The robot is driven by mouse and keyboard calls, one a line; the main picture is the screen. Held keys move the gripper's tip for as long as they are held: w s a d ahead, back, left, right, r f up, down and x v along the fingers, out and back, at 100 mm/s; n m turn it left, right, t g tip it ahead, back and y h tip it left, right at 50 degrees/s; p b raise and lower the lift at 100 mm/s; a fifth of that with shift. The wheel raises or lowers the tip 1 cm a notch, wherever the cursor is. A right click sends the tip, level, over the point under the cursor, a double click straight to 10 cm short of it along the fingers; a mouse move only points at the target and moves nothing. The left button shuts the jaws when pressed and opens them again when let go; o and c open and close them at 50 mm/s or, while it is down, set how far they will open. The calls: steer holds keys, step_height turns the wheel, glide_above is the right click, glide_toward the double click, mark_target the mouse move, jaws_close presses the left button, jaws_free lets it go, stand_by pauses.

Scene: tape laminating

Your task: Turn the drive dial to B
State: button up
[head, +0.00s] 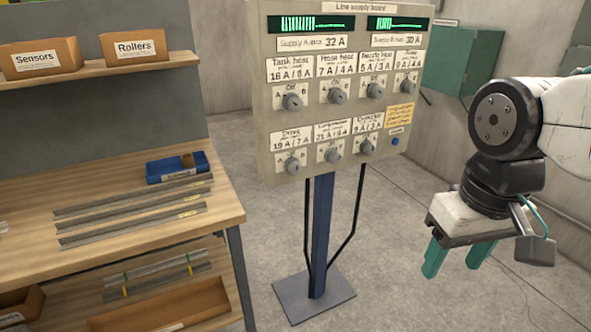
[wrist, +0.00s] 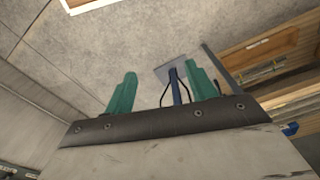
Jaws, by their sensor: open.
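The line supply board (head: 262,100) is a beige panel on a blue post in the middle of the head view. The drive dial (head: 292,165) is a grey round knob at the left of its lower row, under a label reading Drive 19 A / 7 A. Small letters stand around it, but its pointer is too small to read. My gripper (head: 457,262) has green fingers, open and empty, to the right of the board and below its dials, well apart from it. The wrist view shows both fingers (wrist: 160,92) spread with nothing between them.
Other dials, such as the compressor dial (head: 333,155), sit close beside the drive dial. A blue button (head: 395,141) is at the lower right. A wooden workbench (head: 120,262) with metal strips and a blue tray (head: 178,168) stands left. The floor right of the post is clear.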

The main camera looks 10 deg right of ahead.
step_height(320, 180, down, 4)
steer(key=w+g, duration=0.2)
steer(key=w, duration=0.1)
steer(key=n+t+y, duration=0.5)
steer(key=t, duration=1.4)
glide_toward(297, 171)
steer(key=w, duration=0.3)
steer(key=x, duration=0.7)
steer(key=shift+w+a, duration=0.2)
steer(key=shift+a, duration=0.25)
steer(key=c, duration=1)
